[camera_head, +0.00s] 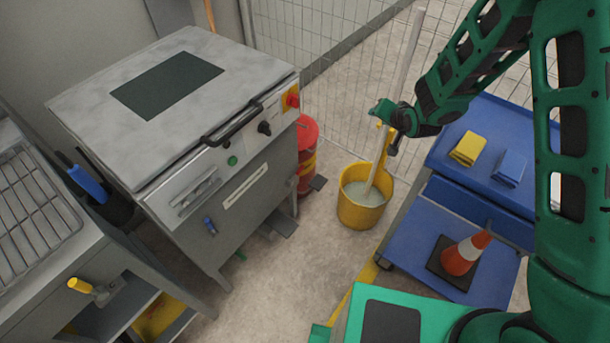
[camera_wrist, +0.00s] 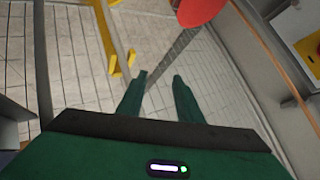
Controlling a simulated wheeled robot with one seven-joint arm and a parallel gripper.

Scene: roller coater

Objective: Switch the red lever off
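The red switch (camera_head: 292,100) sits on a small yellow plate at the right end of the grey machine's front panel. It looks like a red knob or short lever; its exact setting is too small to tell. My gripper (camera_head: 378,112) is in the air to the right of the machine, apart from the switch, above the yellow bucket. In the wrist view the two green fingers (camera_wrist: 160,84) are spread apart with nothing between them. A red round shape (camera_wrist: 200,9) is cut off at the top of the wrist view; I cannot tell if it is the red bin.
The grey machine (camera_head: 170,85) has a black front handle (camera_head: 232,125). A red bin (camera_head: 308,150) stands beside it. The yellow bucket (camera_head: 362,200) holds a pole near my gripper. A blue cart (camera_head: 440,230) carries cloths and a cone. Wire fence (camera_head: 340,80) stands behind.

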